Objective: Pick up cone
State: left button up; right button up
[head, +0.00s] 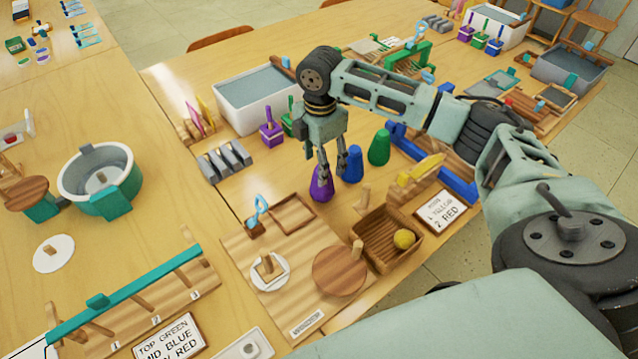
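Three cones stand in a row on the wooden table: a purple cone (321,190), a blue cone (354,166) and a green cone (379,149). My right gripper (333,172) comes in from the right and points down over the purple cone. Its two fingers are apart. One finger is in front of the purple cone's upper part and hides its tip; the other is close to the blue cone. I cannot tell whether either finger touches a cone. My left gripper is out of view.
A white tub (235,112) is behind. A blue frame (459,187) lies to the right. A green-and-white bowl (124,160) stands left.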

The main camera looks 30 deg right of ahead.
jog(key=shift+s+f, duration=0.15)
jog(key=shift+f, duration=0.35)
notch_tip(320, 180, down, 6)
jog(key=shift+s+r+p, duration=0.1)
jog(key=shift+r+p, duration=0.15)
jog(key=shift+p, duration=0.1)
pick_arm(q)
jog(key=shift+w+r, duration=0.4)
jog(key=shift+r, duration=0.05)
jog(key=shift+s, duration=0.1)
pick_arm(e)
jog(key=c, duration=1.2)
jog(key=shift+r, duration=0.15)
jog(key=shift+c, duration=0.2)
jog(key=shift+r, duration=0.55)
notch_tip(320, 180, up, 2)
jog(key=shift+r, duration=0.2)
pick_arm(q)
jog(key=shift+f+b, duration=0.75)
pick_arm(e)
jog(key=s+d+r, duration=0.6)
jog(key=d+r, duration=0.1)
jog(key=d, duration=0.2)
jog(key=shift+s+d+r, duration=0.2)
jog(key=shift+s+d, duration=0.1)
